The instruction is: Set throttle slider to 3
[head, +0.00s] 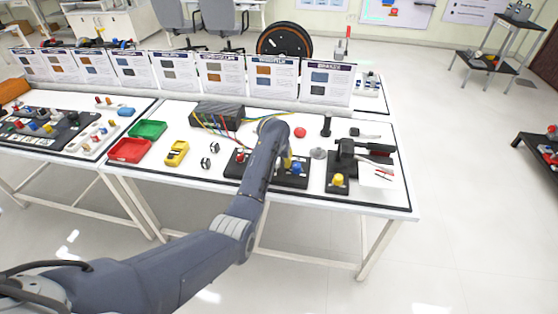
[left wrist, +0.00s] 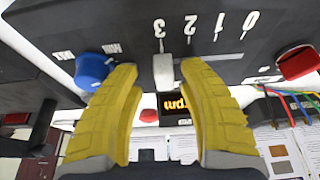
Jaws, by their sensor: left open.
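The throttle slider (left wrist: 163,72) is a pale grey knob on a black panel (left wrist: 215,72). In the left wrist view, which looks upside down, it lines up with the tick for 3. The ticks for 2, 1 and 0 run off to the right. My left gripper (left wrist: 166,105) is open, its yellow fingers on either side of the knob with a gap each side. I see no clear contact. In the head view my left gripper (head: 287,160) is over the black panel (head: 290,181), and my arm hides the slider. My right gripper is not in view.
A blue knob (left wrist: 92,68) and a red knob (left wrist: 297,62) flank the slider. A small display (left wrist: 177,106) is partly behind the fingers. A grey box with coloured wires (head: 219,113) stands behind, and a black lever unit (head: 340,165) stands to the right.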

